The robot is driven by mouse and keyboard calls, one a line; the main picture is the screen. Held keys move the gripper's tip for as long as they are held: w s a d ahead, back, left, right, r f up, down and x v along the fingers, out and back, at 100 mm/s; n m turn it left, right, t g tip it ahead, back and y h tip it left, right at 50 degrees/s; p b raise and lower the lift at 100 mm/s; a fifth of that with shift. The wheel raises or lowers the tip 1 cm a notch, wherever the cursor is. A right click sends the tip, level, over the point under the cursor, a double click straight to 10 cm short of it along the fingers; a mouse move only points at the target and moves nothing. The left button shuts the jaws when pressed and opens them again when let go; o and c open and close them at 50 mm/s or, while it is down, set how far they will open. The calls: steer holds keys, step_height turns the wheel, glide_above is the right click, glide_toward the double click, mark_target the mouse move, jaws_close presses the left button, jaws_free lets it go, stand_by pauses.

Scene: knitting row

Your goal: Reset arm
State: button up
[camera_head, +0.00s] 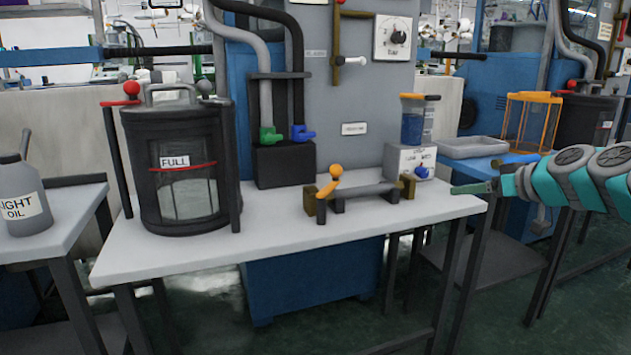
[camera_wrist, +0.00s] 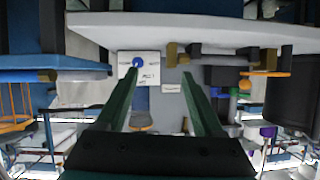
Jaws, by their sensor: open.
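My arm reaches in from the right edge of the head view. My gripper (camera_head: 468,189) is over the right end of the white table (camera_head: 270,245), clear of the things on it. In the wrist view, which looks upside down, the two green fingers of my gripper (camera_wrist: 158,88) stand apart. Nothing shows between their tips except the background. A small light box with a blue knob (camera_wrist: 138,62) shows beyond the left finger; the same box (camera_head: 405,160) stands at the table's back right in the head view.
A dark canister marked FULL (camera_head: 183,165) stands on the table's left. A grey bar fixture with an orange ball (camera_head: 360,192) lies mid-table. A blue-filled jar (camera_head: 413,122) tops the box. A grey tray (camera_head: 475,147) and orange frame (camera_head: 531,118) are behind my gripper. The table's front right is clear.

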steer(key=s+a+f+n+g+p, duration=0.1)
steer(key=s+a+f+g+p, duration=0.2)
steer(key=s+a, duration=0.7)
steer(key=s+a+f+g+p, duration=0.2)
steer(key=s+a+g, duration=0.2)
steer(key=s+a, duration=0.6)
steer(key=s+f+m+g+h+p, duration=0.2)
steer(key=s+f, duration=0.3)
steer(key=s, duration=0.7)
steer(key=s+d+f+m+g+h+p, duration=0.1)
steer(key=s+f+m+g+h+p, duration=0.1)
steer(key=s, duration=1)
step_height(320, 180, down, 4)
steer(key=g+h, duration=0.1)
steer(key=g, duration=0.1)
steer(key=shift+s+d+r+m+g+p, duration=0.2)
steer(key=shift+r+m+g+p, duration=0.1)
steer(key=shift+m+g, duration=0.1)
